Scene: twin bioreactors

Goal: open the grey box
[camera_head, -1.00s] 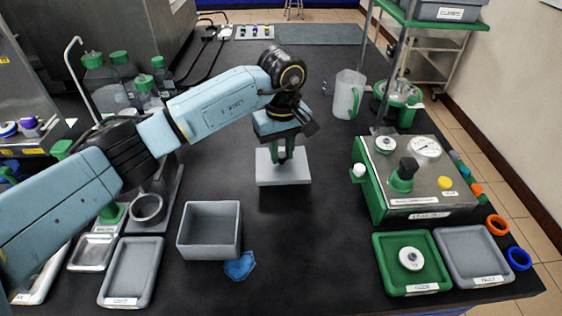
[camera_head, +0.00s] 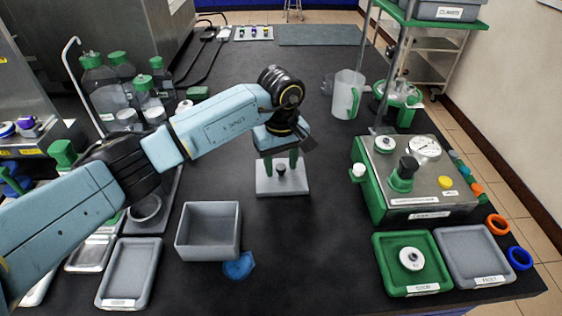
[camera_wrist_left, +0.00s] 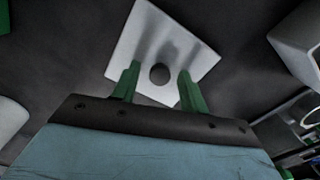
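The grey box (camera_head: 208,255) stands with its top uncovered at the front centre-left, its inside showing empty. Its light grey lid (camera_head: 282,186), with a dark round knob (camera_head: 281,170), lies flat on the table behind and to the right of the box. My left gripper (camera_head: 281,166) is over the lid, fingers pointing down on either side of the knob. In the left wrist view the green fingers (camera_wrist_left: 157,84) are apart, with gaps between them and the knob (camera_wrist_left: 160,73). The lid (camera_wrist_left: 135,50) lies beyond them. My right gripper is not in view.
A blue crumpled piece (camera_head: 239,266) lies beside the box. Grey trays (camera_head: 129,272) are to its left. A green-and-steel device (camera_head: 415,180) and a green tray (camera_head: 410,285) stand at right. A clear jug (camera_head: 347,95) is behind.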

